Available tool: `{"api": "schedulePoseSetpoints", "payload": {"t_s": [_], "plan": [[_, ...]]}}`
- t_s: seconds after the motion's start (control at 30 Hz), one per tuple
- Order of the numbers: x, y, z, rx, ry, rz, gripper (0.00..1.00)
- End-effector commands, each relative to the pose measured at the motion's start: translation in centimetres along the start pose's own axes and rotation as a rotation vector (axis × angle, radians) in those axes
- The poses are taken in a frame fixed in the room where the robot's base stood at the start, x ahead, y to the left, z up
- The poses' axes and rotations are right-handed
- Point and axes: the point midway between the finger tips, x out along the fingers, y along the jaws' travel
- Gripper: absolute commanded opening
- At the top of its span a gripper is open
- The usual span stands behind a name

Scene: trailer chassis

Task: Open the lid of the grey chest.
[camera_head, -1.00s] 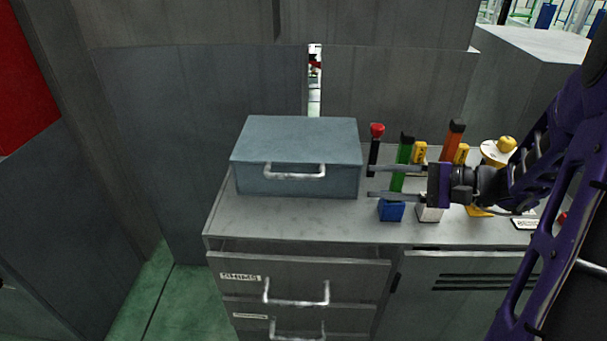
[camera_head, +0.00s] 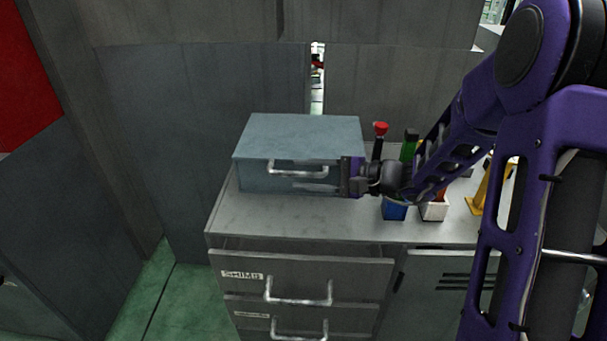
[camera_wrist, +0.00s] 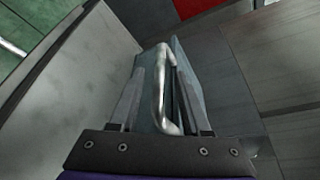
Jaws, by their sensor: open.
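The grey chest (camera_head: 300,137) sits shut on the left part of the grey cabinet top. Its silver bar handle (camera_head: 297,167) is on the front, at the lid's front edge. My gripper (camera_head: 305,179) is in front of the chest, at the right end of the handle, with its fingers pointing left. In the wrist view the handle (camera_wrist: 161,88) shows between the two open fingers (camera_wrist: 160,105), and the chest (camera_wrist: 186,75) lies behind it. I cannot tell whether a finger touches the handle. My arm hides part of the cabinet top to the right.
The cabinet top (camera_head: 270,217) is clear in front of the chest. To its right stand a blue holder (camera_head: 394,210), a white holder (camera_head: 433,211) and upright tools, partly behind my arm. A drawer with handle (camera_head: 298,292) is below. A grey wall (camera_head: 205,120) stands behind.

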Motion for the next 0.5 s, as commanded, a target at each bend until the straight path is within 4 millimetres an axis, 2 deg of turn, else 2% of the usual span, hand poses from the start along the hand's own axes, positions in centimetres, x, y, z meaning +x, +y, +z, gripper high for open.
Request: {"api": "schedulePoseSetpoints", "payload": {"t_s": [0.37,0.5], "plan": [[0.62,0.02,-0.01,0.001,0.001,0.000,0.47],[0.61,0.03,-0.01,0.001,0.001,0.001,0.22]]}}
